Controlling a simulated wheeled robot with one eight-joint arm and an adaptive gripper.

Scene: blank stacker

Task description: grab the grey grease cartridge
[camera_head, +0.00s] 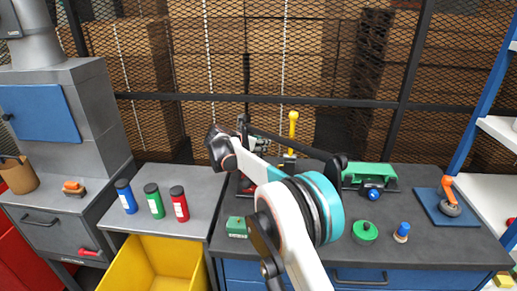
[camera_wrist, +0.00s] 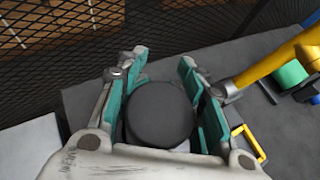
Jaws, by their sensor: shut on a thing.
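In the wrist view my gripper (camera_wrist: 162,60) has its two teal-padded fingers on either side of a round, dark grey thing (camera_wrist: 160,113). It is seen end-on, with a sliver of paler body below its dark top. It appears to be the grey grease cartridge, though its sides are mostly hidden. My gripper is shut on it, near the dark bench. In the head view my arm covers the middle of the bench, and I cannot make out the held thing there.
Blue (camera_head: 126,196), green (camera_head: 154,200) and red (camera_head: 179,203) cartridges stand on the left bench. A yellow bin (camera_head: 150,262) is in front. A yellow lever (camera_head: 292,130), a green-topped device (camera_head: 368,175) and a green round item (camera_head: 365,232) are on the dark bench. Mesh fencing stands behind.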

